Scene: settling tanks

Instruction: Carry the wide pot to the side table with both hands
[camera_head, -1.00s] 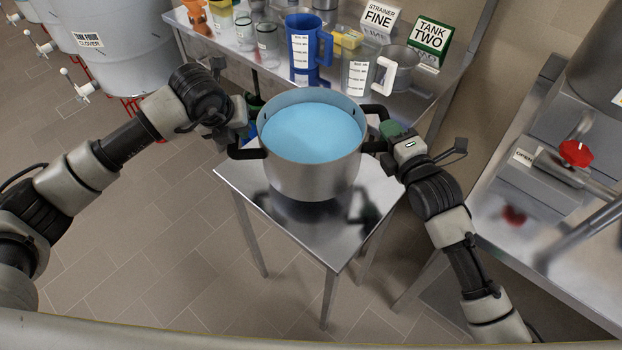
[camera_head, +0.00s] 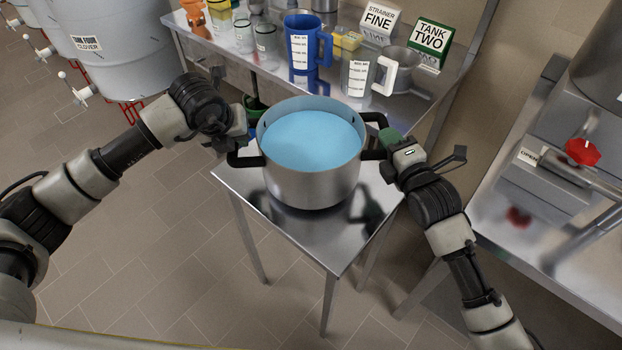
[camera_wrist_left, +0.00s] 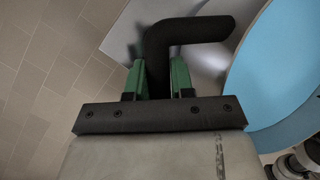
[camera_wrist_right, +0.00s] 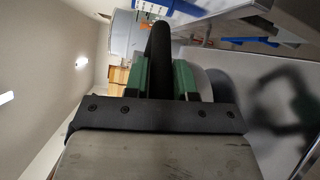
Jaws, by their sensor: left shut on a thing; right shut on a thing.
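The wide pot (camera_head: 308,183) is a steel pot with black side handles, filled with light blue liquid (camera_head: 315,140). It is upright over the small metal side table (camera_head: 334,245), on its top or very slightly above it; I cannot tell which. My left gripper (camera_head: 240,143) is shut on the pot's left handle, and its green fingers (camera_wrist_left: 160,78) clasp the black bar in the left wrist view. My right gripper (camera_head: 387,142) is shut on the right handle, which also shows between its fingers in the right wrist view (camera_wrist_right: 160,50).
Behind stands a metal bench (camera_head: 400,112) with a blue measuring jug (camera_head: 303,45), a clear jug (camera_head: 357,76), a strainer (camera_head: 404,68) and signs. At right is a steel counter (camera_head: 555,235) with a red valve knob (camera_head: 582,152). A grey tank (camera_head: 115,50) is at upper left.

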